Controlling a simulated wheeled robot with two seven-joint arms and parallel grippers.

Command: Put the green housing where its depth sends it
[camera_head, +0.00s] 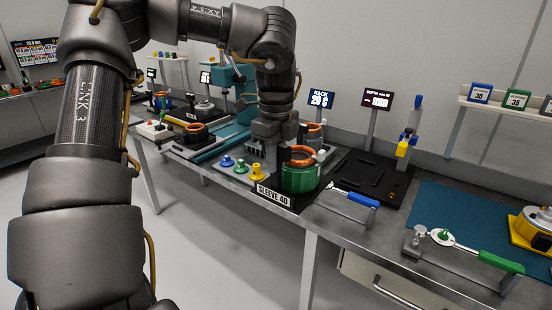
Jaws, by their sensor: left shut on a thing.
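The green housing (300,179) is a short cylinder with a copper-orange ring (301,155) at its top. It is upright near the bench's front edge, behind the "SLEEVE 40" sign (273,195). My left gripper (284,150) comes down from above and is shut on the green housing at its far left side; the fingertips are mostly hidden. I cannot tell whether the housing touches the surface below. A dark "DEPTH" screen (377,98) shows dashes. Shelf labels read 30 on blue (480,93) and 35 on green (517,99). My right gripper is not in view.
A "RACK 20 C" screen (320,98) stands behind. Blue, green and yellow plugs (241,167) are left of the housing. A black tray (364,176), a blue-handled tool (352,196) and a green-handled tool (470,250) lie right. The teal mat (450,207) has free room.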

